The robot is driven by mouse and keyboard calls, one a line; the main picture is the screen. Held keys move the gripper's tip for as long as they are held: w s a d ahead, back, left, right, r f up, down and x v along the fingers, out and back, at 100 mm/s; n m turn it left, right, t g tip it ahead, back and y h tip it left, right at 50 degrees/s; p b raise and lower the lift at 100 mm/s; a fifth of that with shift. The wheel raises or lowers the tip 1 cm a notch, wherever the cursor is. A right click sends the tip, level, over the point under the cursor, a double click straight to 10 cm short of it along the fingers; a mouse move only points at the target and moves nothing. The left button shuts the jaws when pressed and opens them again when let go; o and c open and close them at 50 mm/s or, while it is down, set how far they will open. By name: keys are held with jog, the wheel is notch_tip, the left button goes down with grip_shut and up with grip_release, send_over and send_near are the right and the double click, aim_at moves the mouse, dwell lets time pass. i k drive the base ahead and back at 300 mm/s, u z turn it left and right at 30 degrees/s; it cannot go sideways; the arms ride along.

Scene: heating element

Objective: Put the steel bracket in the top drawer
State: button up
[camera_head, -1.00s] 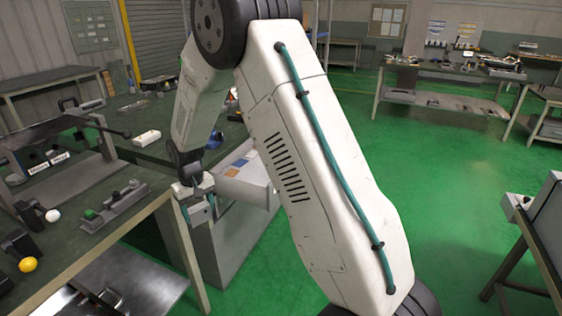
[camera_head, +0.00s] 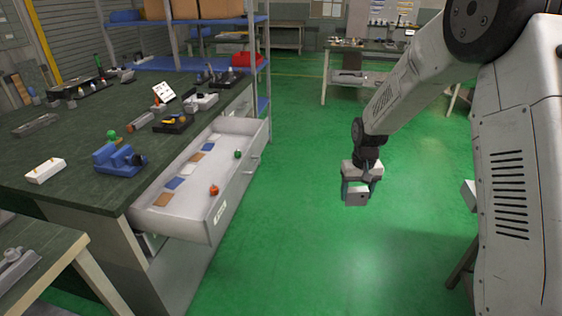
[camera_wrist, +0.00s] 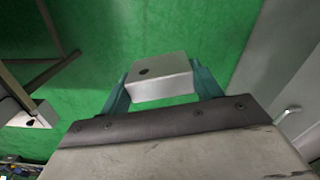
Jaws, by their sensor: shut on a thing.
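My gripper (camera_head: 358,184) hangs over the open green floor, right of the workbench, in the head view. It is shut on the steel bracket (camera_head: 356,197), a light grey block with a dark hole. In the wrist view the bracket (camera_wrist: 160,78) sits between the teal fingers of my gripper (camera_wrist: 160,88). The top drawer (camera_head: 232,205) is pulled out from the workbench, left of my gripper and apart from it. Inside it lie an orange-red item (camera_head: 214,190), a green item (camera_head: 237,154) and several flat blue, tan and white pieces.
The workbench top (camera_head: 70,140) carries a blue vise (camera_head: 118,158), a white block (camera_head: 45,171) and several tools. A blue shelf rack (camera_head: 200,62) stands behind it. Another table (camera_head: 40,262) is at the lower left. The floor between drawer and gripper is clear.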

aim_at(212, 181)
jog(key=z, duration=0.3)
jog(key=i, duration=0.85)
jog(key=u, duration=2.1)
jog(key=i, duration=0.95)
jog(key=z, duration=0.05)
